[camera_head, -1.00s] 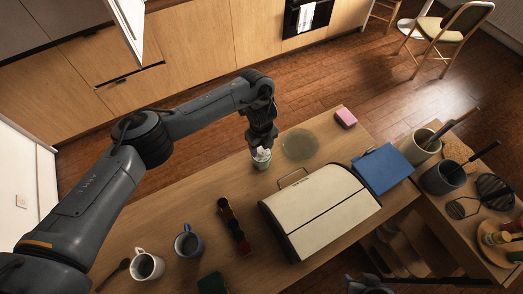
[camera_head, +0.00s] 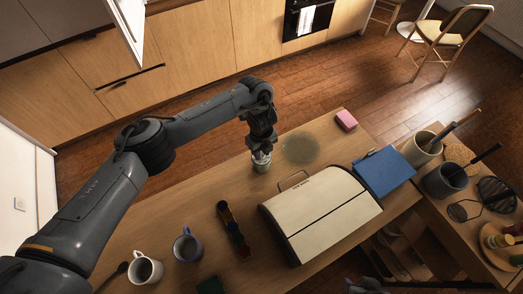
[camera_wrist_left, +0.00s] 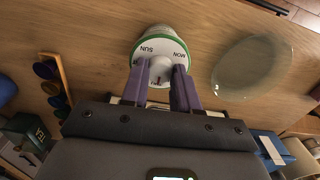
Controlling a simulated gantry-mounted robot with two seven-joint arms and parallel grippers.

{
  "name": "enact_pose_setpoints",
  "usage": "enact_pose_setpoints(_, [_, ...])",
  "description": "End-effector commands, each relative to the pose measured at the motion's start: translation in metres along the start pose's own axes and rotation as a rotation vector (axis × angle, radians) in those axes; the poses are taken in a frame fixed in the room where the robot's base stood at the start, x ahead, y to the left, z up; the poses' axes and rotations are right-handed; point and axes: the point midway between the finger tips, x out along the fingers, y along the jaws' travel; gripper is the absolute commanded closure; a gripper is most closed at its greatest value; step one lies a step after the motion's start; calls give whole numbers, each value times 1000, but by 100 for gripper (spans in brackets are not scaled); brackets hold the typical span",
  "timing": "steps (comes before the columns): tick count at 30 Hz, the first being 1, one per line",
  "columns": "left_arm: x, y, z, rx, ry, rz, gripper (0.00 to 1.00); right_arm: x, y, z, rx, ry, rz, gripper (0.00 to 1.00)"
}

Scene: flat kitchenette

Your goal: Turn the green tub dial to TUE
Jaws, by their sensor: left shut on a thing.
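The green tub (camera_head: 261,165) stands upright on the wooden table near its far edge. In the left wrist view its white dial (camera_wrist_left: 153,46) shows a green rim and the words SUN at upper left and MON at upper right; other lettering is partly hidden behind the fingers. My left gripper (camera_head: 262,152) points down at the tub from above. In the left wrist view its purple fingers (camera_wrist_left: 160,80) are shut on the dial's pale central knob (camera_wrist_left: 160,68). A dark part at the bottom edge of the head view looks like my right gripper (camera_head: 368,286); its fingers are unclear.
A translucent round plate (camera_head: 300,148) lies just right of the tub. A cream bread box (camera_head: 320,210), blue book (camera_head: 383,172) and pink block (camera_head: 346,120) are further right. Two mugs (camera_head: 145,270) (camera_head: 187,247) and a spice rack (camera_head: 233,230) are nearer.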

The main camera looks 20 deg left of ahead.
Motion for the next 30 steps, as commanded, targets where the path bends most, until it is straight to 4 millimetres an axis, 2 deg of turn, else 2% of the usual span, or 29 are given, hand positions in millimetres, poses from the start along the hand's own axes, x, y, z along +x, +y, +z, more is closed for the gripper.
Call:
enact_pose_setpoints(11, [-3,0,-1,-115,1,1,100,-14,2,-4,-8,-2,6,57])
enact_pose_setpoints(30, [-4,0,-1,-692,2,2,100,-66,3,-21,-3,-1,2,57])
